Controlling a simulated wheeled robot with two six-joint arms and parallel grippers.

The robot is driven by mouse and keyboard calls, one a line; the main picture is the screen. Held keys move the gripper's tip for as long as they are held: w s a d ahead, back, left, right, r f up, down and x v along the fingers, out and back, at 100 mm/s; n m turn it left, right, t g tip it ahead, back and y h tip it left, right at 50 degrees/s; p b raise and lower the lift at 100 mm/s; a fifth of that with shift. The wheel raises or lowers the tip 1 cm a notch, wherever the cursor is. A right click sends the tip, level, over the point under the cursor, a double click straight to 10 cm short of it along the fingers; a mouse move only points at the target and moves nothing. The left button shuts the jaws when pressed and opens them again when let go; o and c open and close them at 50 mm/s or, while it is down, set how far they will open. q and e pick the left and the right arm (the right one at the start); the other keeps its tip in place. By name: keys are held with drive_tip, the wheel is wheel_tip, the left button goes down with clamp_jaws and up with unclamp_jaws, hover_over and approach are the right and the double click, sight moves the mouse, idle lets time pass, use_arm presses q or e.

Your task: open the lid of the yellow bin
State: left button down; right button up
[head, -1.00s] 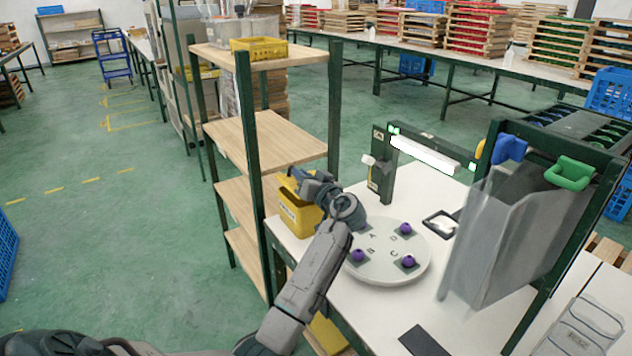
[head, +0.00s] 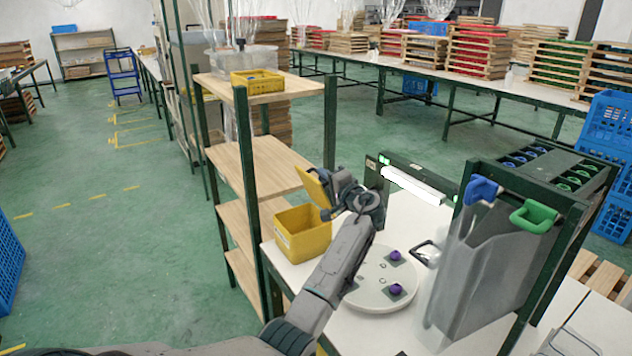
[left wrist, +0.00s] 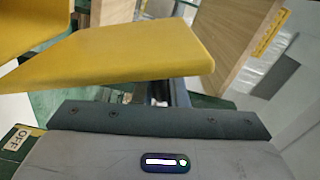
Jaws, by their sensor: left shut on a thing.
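The yellow bin (head: 304,240) stands on the white table beside the wooden shelf, and its top is uncovered in the head view. Its yellow lid (head: 313,187) is tilted above the bin's far right side. My left gripper (head: 331,187) is shut on the lid's edge. In the left wrist view the lid (left wrist: 120,58) spans the space in front of the gripper, and part of the bin (left wrist: 30,25) shows beyond it at the upper left. The lid looks apart from the bin there. My right gripper is not in view.
A round white turntable (head: 375,297) with purple pieces lies right of the bin, partly behind my left arm. A wooden shelf (head: 262,165) with green posts stands close on the left. A lamp bar (head: 412,186) and a grey container (head: 470,270) stand to the right.

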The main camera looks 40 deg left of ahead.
use_arm(q)
drive_tip(key=w+d+f+m, duration=0.1)
drive_tip(key=w+d+m, duration=0.1)
drive_tip(key=w+m, duration=0.3)
drive_tip(key=shift+w+m+b, duration=0.25)
drive_tip(key=shift+m+b, duration=0.15)
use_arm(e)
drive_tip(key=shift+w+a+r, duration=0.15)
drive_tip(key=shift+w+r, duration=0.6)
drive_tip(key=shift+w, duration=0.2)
use_arm(q)
drive_tip(key=shift+d, duration=0.1)
